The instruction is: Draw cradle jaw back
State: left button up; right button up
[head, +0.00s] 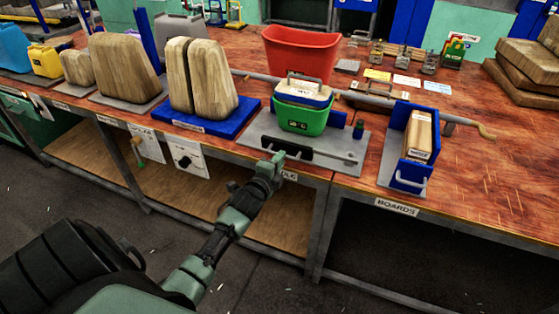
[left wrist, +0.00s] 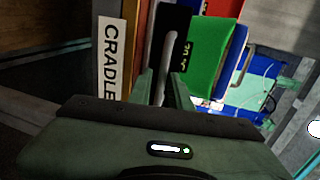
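The cradle stands on a grey plate (head: 345,160) at the front edge of the bench. A green tub (head: 300,117) with a blue-and-white block (head: 303,92) in it sits there. In front of the tub is a long dark jaw (head: 300,150) with a bar handle. My left gripper (head: 276,163) is at the left end of this jaw. In the left wrist view its fingers (left wrist: 161,88) stand apart, with the grey handle bar (left wrist: 166,60) lying in line with the gap; contact cannot be told. The green tub (left wrist: 213,55) also shows there. My right gripper is out of view.
A blue holder (head: 397,165) with a wooden board stands right of the cradle. A blue tray (head: 215,122) with wooden blocks stands left. A red bin (head: 299,52) is behind. A long bar with a hooked end (head: 485,132) crosses behind the tub.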

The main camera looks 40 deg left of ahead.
pick_arm(q)
jog(key=v, duration=0.7)
jog(key=shift+s, duration=0.35)
jog(key=shift+r, duration=0.1)
jog(key=s+d+f+n+g+h, duration=0.1)
jog(key=s+d+f+n+g, duration=0.3)
jog(key=f, duration=0.7)
jog(key=s+d+f+n+g+h, duration=0.1)
jog(key=s+d+f, duration=0.1)
jog(key=s+f, duration=0.7)
jog(key=s+d+f+n+g+h, duration=0.1)
jog(key=s+d+f+n+g, duration=0.15)
jog(key=f, duration=1.15)
jog(key=s+d+f+n+g, duration=0.1)
jog(key=s+f, duration=0.3)
jog(key=s, duration=0.6)
jog(key=s+d+f+n+g, duration=0.2)
jog(key=s+f, duration=0.3)
jog(key=s, duration=0.5)
jog(key=s+d+f+n+g, duration=0.2)
jog(key=s+d+f+g, duration=0.2)
jog(key=s, duration=0.5)
jog(key=shift+s+f+h, duration=0.4)
jog(key=shift+f, duration=0.25)
